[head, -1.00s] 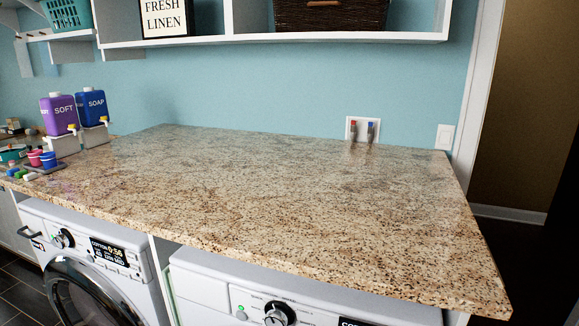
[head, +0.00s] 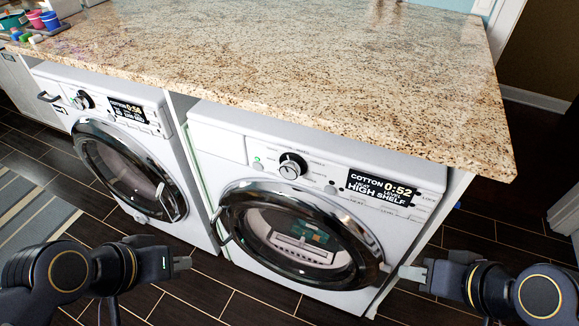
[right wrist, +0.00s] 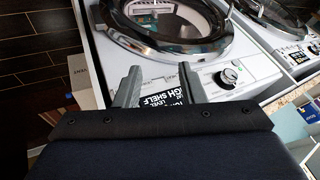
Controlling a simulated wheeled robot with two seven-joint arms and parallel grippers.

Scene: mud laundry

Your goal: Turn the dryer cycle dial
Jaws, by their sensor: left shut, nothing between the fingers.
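Two white front-loading machines stand under the counter; no label that I can read tells which is the dryer. The right machine (head: 225,130) has a black and silver dial (head: 291,167) left of its "COTTON 0:52" display (head: 381,188). That dial also shows in the right wrist view (right wrist: 228,75). The left machine (head: 150,108) has a similar dial (head: 83,100). My left gripper (head: 185,263) is shut and empty, low in front of the machines, apart from both dials. My right gripper (head: 408,273) is open and empty, by the right machine's lower right side; its fingers (right wrist: 157,88) frame the display.
A speckled granite counter (head: 300,60) overhangs both machines. The round doors are closed, with handles (head: 220,225) sticking out. Small cups and coloured pieces (head: 35,25) sit at the counter's far left. A striped rug (head: 35,220) lies on the dark tiled floor.

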